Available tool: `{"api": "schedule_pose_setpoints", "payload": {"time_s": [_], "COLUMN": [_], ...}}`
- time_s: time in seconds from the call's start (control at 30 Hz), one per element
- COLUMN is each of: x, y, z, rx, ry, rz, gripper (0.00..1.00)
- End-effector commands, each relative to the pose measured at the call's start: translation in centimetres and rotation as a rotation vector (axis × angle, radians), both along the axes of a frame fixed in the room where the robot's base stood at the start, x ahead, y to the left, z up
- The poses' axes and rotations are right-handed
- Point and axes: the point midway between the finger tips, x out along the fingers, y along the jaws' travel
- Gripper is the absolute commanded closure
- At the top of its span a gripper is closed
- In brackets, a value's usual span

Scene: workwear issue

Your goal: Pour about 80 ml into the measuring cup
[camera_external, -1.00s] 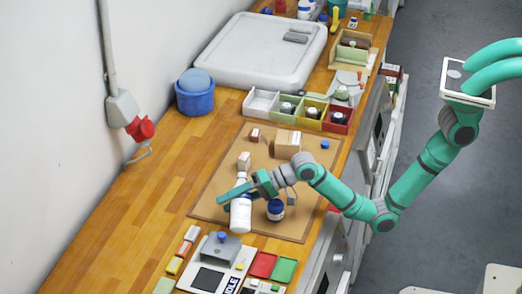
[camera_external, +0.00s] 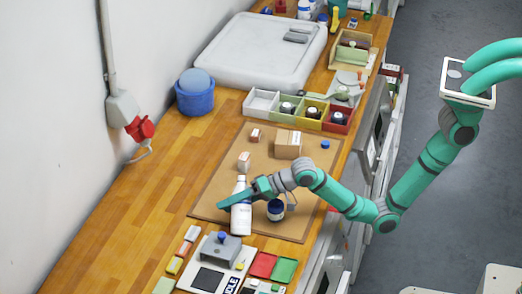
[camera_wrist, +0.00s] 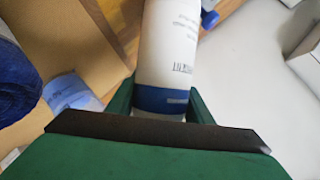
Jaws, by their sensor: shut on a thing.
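A white bottle (camera_external: 241,220) stands upright at the front left of the brown mat (camera_external: 215,190). My gripper (camera_external: 238,197) is shut on it, around its upper part. In the wrist view the bottle (camera_wrist: 167,50), with printed text and a blue band, is between the two green fingers of my gripper (camera_wrist: 160,106). A dark blue and white jar (camera_external: 275,210) stands just right of the bottle. I cannot make out a measuring cup for certain; a thin outline near the jar is too small to tell.
A cardboard box (camera_external: 288,144) and small cartons (camera_external: 244,161) lie further back on the mat. A row of coloured bins (camera_external: 310,112) stands behind. A grey device (camera_external: 221,247) and red and green trays (camera_external: 263,265) lie in front. The wooden counter at left is clear.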

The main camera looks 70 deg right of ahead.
Motion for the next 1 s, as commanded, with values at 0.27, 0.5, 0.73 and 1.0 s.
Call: {"api": "schedule_pose_setpoints", "payload": {"time_s": [0.27,0.5,0.73,1.0], "x": [0.4,0.4,0.4,0.5], "y": [-0.9,-0.6,-0.7,-0.8], "z": [1.0,1.5,1.5,1.4], "rx": [-0.328,-0.583,-0.770,-0.854], "ry": [-0.108,-0.184,-0.238,-0.262], "rz": [0.001,0.000,0.001,0.002], "gripper": [0.84,0.84,0.84,0.84]}}
